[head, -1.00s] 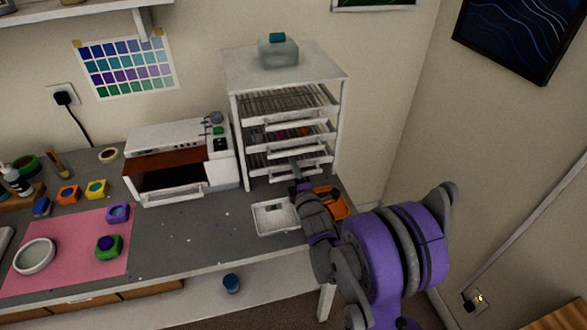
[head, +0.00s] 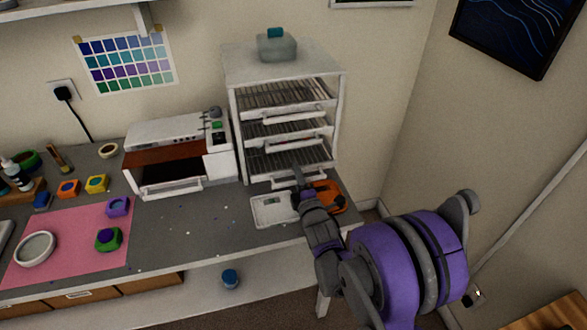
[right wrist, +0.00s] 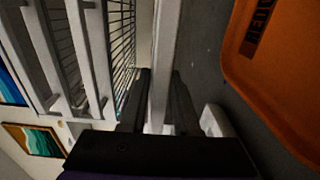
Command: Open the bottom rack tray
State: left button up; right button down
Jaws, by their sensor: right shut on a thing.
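The white rack (head: 234,115) stands at the back right of the bench, with wire trays stacked in it and a pale bar handle on each front. The bottom rack tray (head: 280,160) is slid part of the way out toward me, with its wire floor showing. My right gripper (head: 298,177) is shut on the handle of the bottom tray. In the right wrist view, the two dark fingers (right wrist: 158,105) lie on either side of the pale handle bar (right wrist: 166,50). The gripper hides part of the handle in the head view. My left gripper is not in view.
An orange tray (head: 330,197) lies beside my right gripper, close under it. A white scale-like dish (head: 272,211) is in front of the rack. A small white oven (head: 178,140) with a dark opening stands left of the rack. A lidded container (head: 277,47) sits on top.

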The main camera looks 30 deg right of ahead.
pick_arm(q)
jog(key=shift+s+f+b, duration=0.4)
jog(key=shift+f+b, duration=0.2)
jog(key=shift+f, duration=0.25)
pick_arm(e)
jog(key=v, duration=1.2)
jog(key=shift+s+r, duration=0.1)
jog(key=shift+r, duration=0.05)
jog(key=c, duration=0.8)
grip_release()
jog(key=shift+c, duration=0.2)
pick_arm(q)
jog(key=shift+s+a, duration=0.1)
pick_arm(e)
jog(key=shift+s+a, duration=0.1)
